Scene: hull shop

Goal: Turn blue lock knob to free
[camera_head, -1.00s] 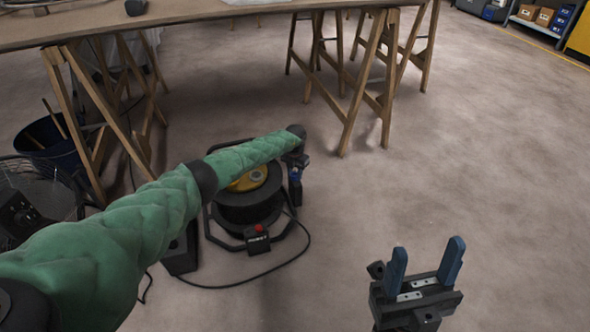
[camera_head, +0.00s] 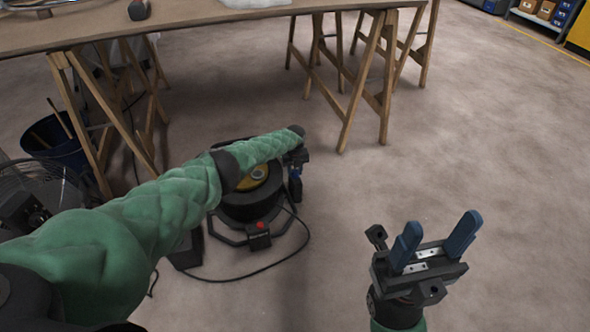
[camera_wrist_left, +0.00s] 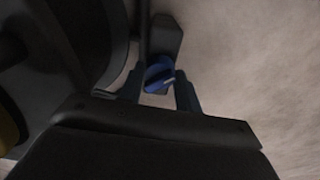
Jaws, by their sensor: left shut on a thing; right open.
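The blue lock knob (camera_wrist_left: 160,74) shows in the left wrist view on a dark bracket at the side of the cable reel. My left gripper (camera_wrist_left: 159,88) is shut on the knob, with one finger on each side of it. In the head view the black reel with its yellow hub (camera_head: 250,205) stands on the floor, partly covered by my green left arm. There my left gripper (camera_head: 296,172) is at the reel's right side, and the knob is mostly hidden. My right gripper (camera_head: 436,243) is open and empty at the lower right.
A wooden table (camera_head: 200,27) on trestles stands behind the reel. A fan (camera_head: 40,195) and a dark blue bucket (camera_head: 58,140) are at the left. A black cable (camera_head: 285,258) lies on the floor by the reel. The floor at right is clear.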

